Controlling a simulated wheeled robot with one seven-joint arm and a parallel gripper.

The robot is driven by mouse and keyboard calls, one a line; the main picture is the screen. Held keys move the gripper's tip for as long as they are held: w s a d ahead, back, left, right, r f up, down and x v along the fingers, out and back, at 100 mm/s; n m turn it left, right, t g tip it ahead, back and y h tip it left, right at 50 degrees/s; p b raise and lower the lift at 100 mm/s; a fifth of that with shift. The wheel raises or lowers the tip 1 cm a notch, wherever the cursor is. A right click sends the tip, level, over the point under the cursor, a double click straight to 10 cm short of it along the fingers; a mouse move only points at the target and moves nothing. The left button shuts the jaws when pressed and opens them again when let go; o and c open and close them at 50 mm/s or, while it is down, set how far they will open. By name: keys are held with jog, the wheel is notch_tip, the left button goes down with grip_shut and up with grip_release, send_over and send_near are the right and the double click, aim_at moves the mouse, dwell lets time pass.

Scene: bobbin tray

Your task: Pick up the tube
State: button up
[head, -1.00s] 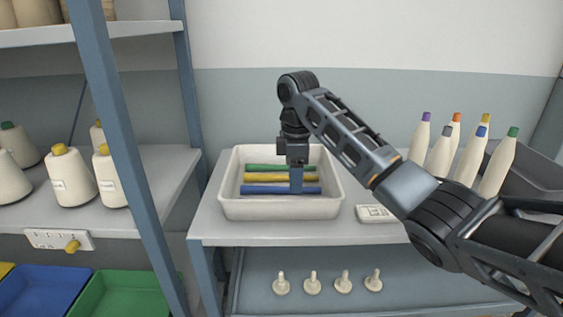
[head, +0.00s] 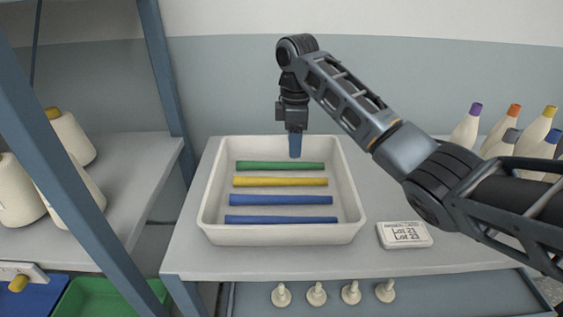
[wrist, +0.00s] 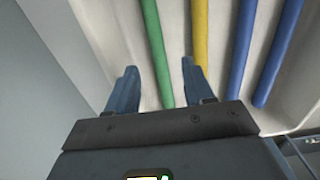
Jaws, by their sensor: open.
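Several tubes lie side by side in a white tray (head: 213,205): a green tube (head: 280,166), a yellow tube (head: 280,182) and two blue tubes, one (head: 280,200) behind the other (head: 280,219). My gripper (head: 295,152) is over the back part of the tray, near the green tube, fingers pointing down. In the wrist view my gripper (wrist: 158,82) is open and empty. The green tube (wrist: 157,50) passes between the lines of the two fingers, and the yellow tube (wrist: 200,35) is by the right finger. The exact height above the tubes is hard to tell.
A white label block (head: 404,235) lies right of the tray on the bench. Cones with coloured tips (head: 466,128) stand at the right. A blue shelf post (head: 75,175) rises at the left. Small pegs (head: 317,294) stand on the lower shelf.

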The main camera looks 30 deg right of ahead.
aim_at(280, 166)
jog(key=shift+d+f+p, duration=0.2)
jog(key=shift+f+p, duration=0.4)
jog(key=shift+f, duration=2.45)
grip_shut()
